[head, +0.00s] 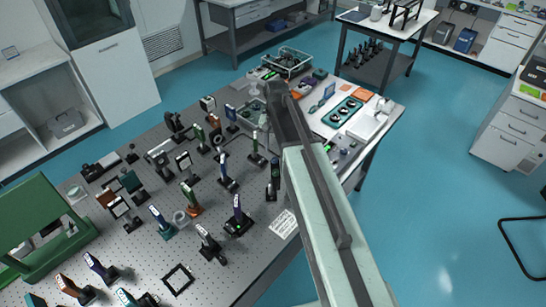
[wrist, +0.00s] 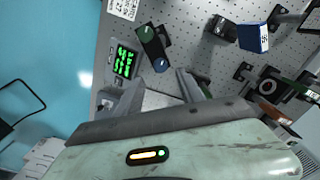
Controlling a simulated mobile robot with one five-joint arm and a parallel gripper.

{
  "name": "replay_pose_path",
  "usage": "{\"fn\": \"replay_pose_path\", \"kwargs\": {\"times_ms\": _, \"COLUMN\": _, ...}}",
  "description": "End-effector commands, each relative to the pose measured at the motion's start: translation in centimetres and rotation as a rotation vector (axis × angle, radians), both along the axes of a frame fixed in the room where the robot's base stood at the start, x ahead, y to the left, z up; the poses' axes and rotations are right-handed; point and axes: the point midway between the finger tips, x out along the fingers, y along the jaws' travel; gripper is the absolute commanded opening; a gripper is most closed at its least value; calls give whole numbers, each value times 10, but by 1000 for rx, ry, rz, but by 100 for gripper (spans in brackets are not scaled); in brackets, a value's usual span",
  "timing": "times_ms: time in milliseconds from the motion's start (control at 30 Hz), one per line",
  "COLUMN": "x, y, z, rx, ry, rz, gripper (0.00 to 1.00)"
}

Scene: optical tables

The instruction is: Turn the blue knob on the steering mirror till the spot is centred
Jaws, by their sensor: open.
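In the wrist view a dark mount (wrist: 154,45), which looks like the steering mirror, carries a green knob (wrist: 147,31) and a blue knob (wrist: 160,65). My gripper (wrist: 158,82) is open. Its two grey fingers are spread below the blue knob in the picture, with the knob near the line between their tips. I see no contact, and the gap in depth is unclear. A small screen (wrist: 124,62) with green marks stands left of the mount; I cannot make out a spot on it. In the head view my arm hides the gripper's surroundings, and I cannot pick out the knob.
The perforated optical table (head: 135,250) holds several upright mounts left of my arm. A blue-faced block (wrist: 253,37) and a dark round-apertured mount (wrist: 268,87) stand right of the knobs. A green frame (head: 45,225) is at far left. Blue floor (head: 440,190) is open at right.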

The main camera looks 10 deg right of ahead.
Motion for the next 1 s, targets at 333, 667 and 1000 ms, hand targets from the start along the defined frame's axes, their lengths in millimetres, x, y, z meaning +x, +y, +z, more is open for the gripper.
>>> {"fn": "replay_pose_path", "kwargs": {"times_ms": 333, "x": 0, "y": 4, "z": -61, "rx": 0, "ry": 0, "rz": 7, "gripper": 46}}
{"fn": "replay_pose_path", "kwargs": {"times_ms": 667, "x": 0, "y": 5, "z": -60, "rx": 0, "ry": 0, "rz": 8, "gripper": 35}}
{"fn": "replay_pose_path", "kwargs": {"times_ms": 1000, "x": 0, "y": 5, "z": -60, "rx": 0, "ry": 0, "rz": 14, "gripper": 0}}
